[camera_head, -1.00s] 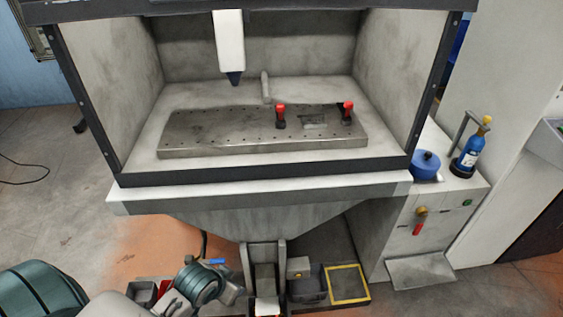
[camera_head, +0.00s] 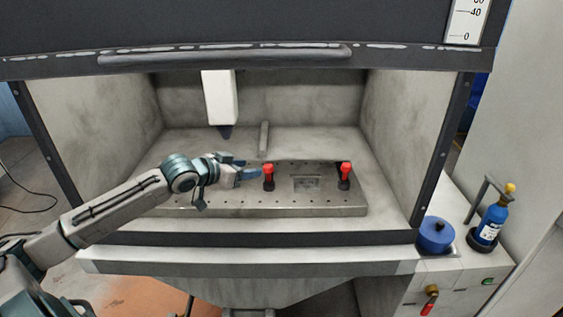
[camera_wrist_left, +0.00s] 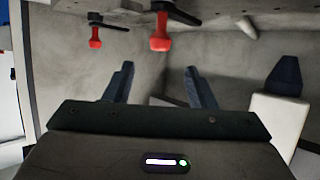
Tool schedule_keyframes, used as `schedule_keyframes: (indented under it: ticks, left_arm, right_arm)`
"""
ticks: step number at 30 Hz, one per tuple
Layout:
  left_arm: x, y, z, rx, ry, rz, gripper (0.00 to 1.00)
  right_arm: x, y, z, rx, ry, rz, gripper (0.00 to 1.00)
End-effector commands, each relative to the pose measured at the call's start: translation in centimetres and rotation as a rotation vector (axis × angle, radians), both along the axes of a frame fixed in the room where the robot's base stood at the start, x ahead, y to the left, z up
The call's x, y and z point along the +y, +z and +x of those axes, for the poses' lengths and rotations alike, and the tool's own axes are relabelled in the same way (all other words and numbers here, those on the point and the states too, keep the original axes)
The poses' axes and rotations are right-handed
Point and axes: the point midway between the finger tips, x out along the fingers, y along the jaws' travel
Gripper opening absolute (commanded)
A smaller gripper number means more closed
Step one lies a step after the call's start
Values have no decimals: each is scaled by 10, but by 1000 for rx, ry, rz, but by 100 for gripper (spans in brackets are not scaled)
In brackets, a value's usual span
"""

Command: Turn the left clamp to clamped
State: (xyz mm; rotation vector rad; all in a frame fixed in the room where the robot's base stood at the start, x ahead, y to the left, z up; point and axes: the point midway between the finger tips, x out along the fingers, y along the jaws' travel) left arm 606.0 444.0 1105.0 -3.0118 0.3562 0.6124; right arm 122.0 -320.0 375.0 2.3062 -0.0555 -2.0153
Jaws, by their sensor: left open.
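The left clamp (camera_head: 268,172) has a red handle standing upright on a dark base on the metal plate. In the left wrist view, which looks turned over, the left clamp (camera_wrist_left: 160,38) shows at the top centre, ahead of the fingers. My left gripper (camera_head: 250,173) is just left of the left clamp in the head view, with its fingers pointing toward it. In the wrist view the left gripper (camera_wrist_left: 158,68) is open, with nothing between its fingers. My right gripper is not in view.
A second red clamp (camera_head: 345,170) stands at the plate's right; the plate (camera_head: 290,210) has a small recess between the clamps. A white head with a dark tip (camera_head: 221,100) hangs above, behind my arm. Enclosure walls flank the plate. A blue pot (camera_head: 436,235) and blue bottle (camera_head: 492,220) stand outside right.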

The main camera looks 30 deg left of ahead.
Motion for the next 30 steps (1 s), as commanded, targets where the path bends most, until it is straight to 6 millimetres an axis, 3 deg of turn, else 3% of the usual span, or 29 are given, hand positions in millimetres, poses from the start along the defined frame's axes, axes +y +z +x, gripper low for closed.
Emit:
schedule_keyframes:
  ticks: [10,14,21,30]
  left_arm:
    - [-5,-8,20,-2,4,-8,50]
    - [-7,-13,31,-1,4,-6,50]
    - [-14,-23,56,1,3,-6,50]
    - [-21,-37,87,2,2,-3,50]
  right_arm:
    - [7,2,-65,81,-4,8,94]
    - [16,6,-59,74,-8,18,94]
    - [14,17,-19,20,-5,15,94]
    - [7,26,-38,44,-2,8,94]
